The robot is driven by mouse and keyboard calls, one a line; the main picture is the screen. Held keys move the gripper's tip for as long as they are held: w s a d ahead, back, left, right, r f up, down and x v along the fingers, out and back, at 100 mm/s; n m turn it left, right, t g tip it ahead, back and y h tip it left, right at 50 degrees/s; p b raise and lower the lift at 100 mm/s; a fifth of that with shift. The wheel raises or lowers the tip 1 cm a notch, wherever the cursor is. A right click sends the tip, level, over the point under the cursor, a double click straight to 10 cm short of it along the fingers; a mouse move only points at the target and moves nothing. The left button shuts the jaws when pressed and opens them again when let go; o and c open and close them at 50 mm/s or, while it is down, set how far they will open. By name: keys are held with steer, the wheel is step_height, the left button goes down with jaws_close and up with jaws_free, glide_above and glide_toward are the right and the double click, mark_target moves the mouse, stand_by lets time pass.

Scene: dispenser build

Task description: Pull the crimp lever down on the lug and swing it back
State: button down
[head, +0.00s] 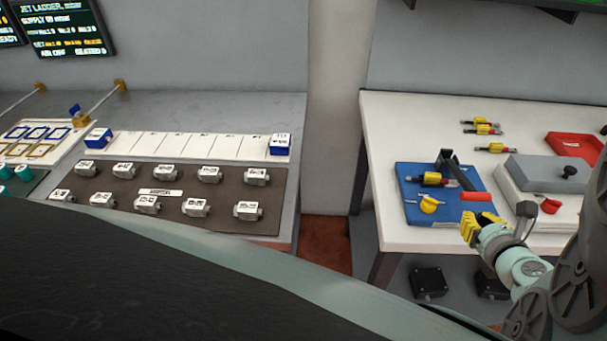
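The crimp lever (458,174) is a black arm with a red handle (476,196) at its near right end. It stands on a blue base plate (474,178) on the white table at the right. A yellow and dark lug-like piece (432,180) lies at the foot of the lever on the plate. My gripper (472,227) has yellow fingertips and is just below the red handle in the picture, with a small visible gap. The view does not show whether its fingers are apart or closed, and I see nothing held in it.
A yellow knob (428,204) sits at the plate's front. Several yellow and red pieces (483,129) lie at the back. A grey box with a black knob (541,173) and a red tray (574,145) stand at the right. The left bench holds several labelled blocks (162,192).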

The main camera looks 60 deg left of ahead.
mark_target(460, 180)
steer(key=x, duration=0.3)
steer(key=shift+w+a, duration=0.2)
steer(key=shift+a, duration=0.1)
steer(key=shift+a+f, duration=0.2)
steer(key=shift+f, duration=0.05)
steer(key=shift+p, duration=0.35)
steer(key=r+p, duration=0.1)
steer(key=p, duration=0.1)
steer(key=shift+r+h+p, duration=0.1)
steer(key=shift+h+p, duration=0.2)
